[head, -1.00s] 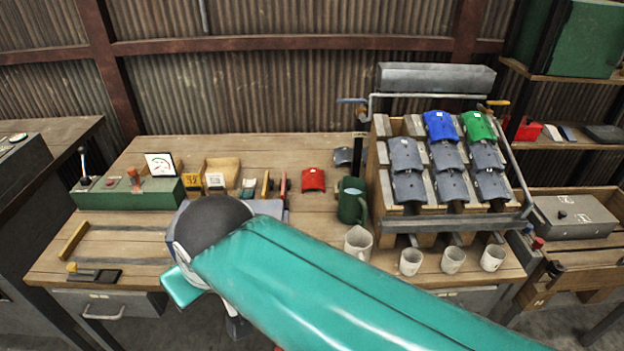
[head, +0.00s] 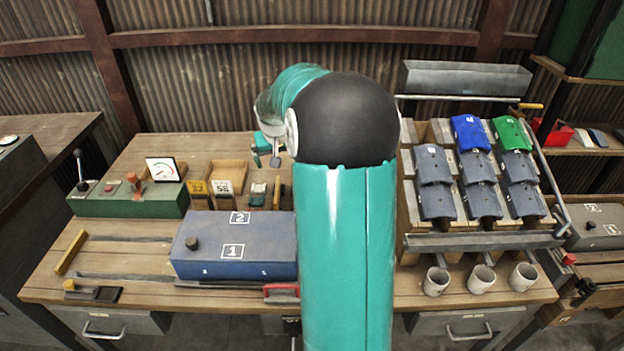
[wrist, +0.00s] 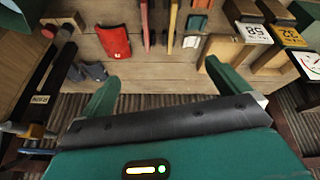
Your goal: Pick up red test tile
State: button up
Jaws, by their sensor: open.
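The red test tile (wrist: 115,42) lies on the wooden bench in the upper left of the wrist view, with a small white label on it. In the head view my arm hides it. My gripper (wrist: 160,86) is open, with its two teal fingers spread wide and nothing between them. The tile is beyond the fingertips, towards the left finger, and apart from them. In the head view my gripper (head: 269,150) is held above the back of the bench, left of my arm's dark joint.
A rack (head: 405,208) of grey, blue and green tiles stands on the right, with white mugs (head: 481,279) in front. A blue-grey box (head: 235,248) and a green gauge panel (head: 128,200) are on the left. Upright coloured pieces (wrist: 172,22) stand near the tile.

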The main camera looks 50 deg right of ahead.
jog(key=s+d+f+m, duration=0.1)
jog(key=s+d+f, duration=0.1)
jog(key=d+f, duration=0.45)
jog(key=s+d+f+m, duration=0.2)
jog(key=d+f, duration=0.2)
jog(key=d, duration=0.5)
jog(key=x, duration=0.8)
jog(key=shift+s+d, duration=0.1)
jog(key=shift+d, duration=0.3)
jog(key=shift+d+x, duration=0.15)
jog(key=shift+x, duration=1.35)
jog(key=shift+d+x, duration=0.15)
jog(key=shift+x, duration=1.4)
jog(key=shift+s+r, duration=0.1)
jog(key=c, duration=1.1)
